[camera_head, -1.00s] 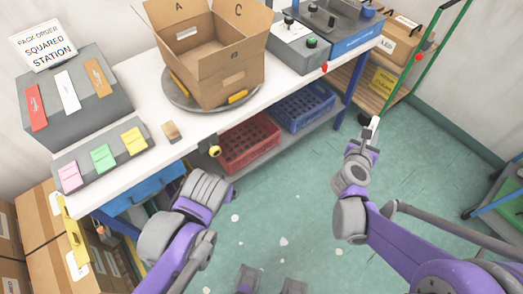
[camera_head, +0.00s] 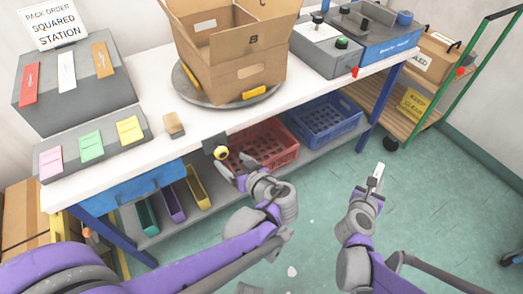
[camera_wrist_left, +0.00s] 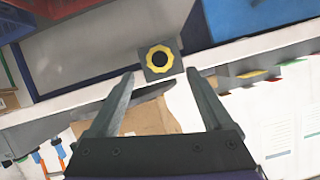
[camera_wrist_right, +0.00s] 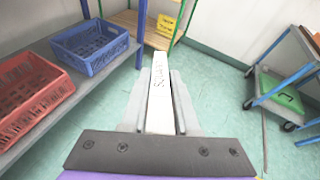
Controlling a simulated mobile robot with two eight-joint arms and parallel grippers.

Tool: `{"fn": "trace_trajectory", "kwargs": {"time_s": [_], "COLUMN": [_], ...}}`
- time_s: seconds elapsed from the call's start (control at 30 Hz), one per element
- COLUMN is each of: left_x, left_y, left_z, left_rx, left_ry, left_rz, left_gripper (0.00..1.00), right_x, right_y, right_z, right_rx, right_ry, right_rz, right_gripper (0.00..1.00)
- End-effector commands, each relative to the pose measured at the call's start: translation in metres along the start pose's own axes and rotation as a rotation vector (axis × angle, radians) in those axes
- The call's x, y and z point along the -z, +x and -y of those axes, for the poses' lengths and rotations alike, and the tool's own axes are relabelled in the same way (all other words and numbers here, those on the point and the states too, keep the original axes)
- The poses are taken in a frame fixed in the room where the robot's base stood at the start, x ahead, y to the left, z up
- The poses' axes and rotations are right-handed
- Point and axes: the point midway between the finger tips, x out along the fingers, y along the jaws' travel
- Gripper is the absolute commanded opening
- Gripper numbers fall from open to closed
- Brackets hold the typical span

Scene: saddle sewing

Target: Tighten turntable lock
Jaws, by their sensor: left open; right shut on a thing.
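The turntable lock is a yellow ribbed knob with a black centre (camera_head: 221,152) on a dark mount at the front edge of the white table. In the left wrist view the knob (camera_wrist_left: 160,59) lies just beyond the fingertips, roughly centred between them. My left gripper (camera_head: 236,167) is open and empty, close to the knob, with no visible contact. The grey turntable (camera_head: 186,84) on the table carries an open cardboard box (camera_head: 230,75). My right gripper (camera_head: 377,169) is shut on a white lettered strip (camera_wrist_right: 159,95), held over the floor away from the table.
A red crate (camera_head: 262,148) and a blue crate (camera_head: 325,122) stand on the lower shelf near my left gripper. A blue drawer (camera_head: 140,185) sits under the table. Green floor is clear around my right gripper.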

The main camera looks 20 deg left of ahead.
Motion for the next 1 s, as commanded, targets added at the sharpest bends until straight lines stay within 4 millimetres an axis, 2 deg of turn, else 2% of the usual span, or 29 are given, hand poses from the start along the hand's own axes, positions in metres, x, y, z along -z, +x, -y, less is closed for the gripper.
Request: {"fn": "trace_trajectory", "kwargs": {"time_s": [0.03,0.2,0.4,0.8,1.0], "left_x": [-0.002,-0.002,-0.001,0.000,-0.001], "left_y": [0.013,0.046,0.069,0.075,0.075], "left_z": [0.001,0.001,0.000,0.000,0.000], "left_rx": [0.005,0.005,0.002,-0.001,-0.001], "left_ry": [0.000,0.000,0.001,0.002,0.002], "left_rz": [0.001,0.002,0.002,0.002,0.002], "left_gripper": [0.84,0.84,0.84,0.84,0.48], "right_x": [0.005,0.013,0.019,0.020,0.020], "right_y": [0.003,0.006,0.009,0.010,0.010], "right_z": [-0.001,-0.002,-0.003,-0.003,-0.003], "right_rx": [0.000,0.000,0.000,0.000,0.000], "right_ry": [-0.001,-0.002,-0.002,-0.002,-0.002], "right_rz": [-0.001,-0.004,-0.006,-0.006,-0.006], "right_gripper": [0.00,0.00,0.00,0.00,0.00]}}
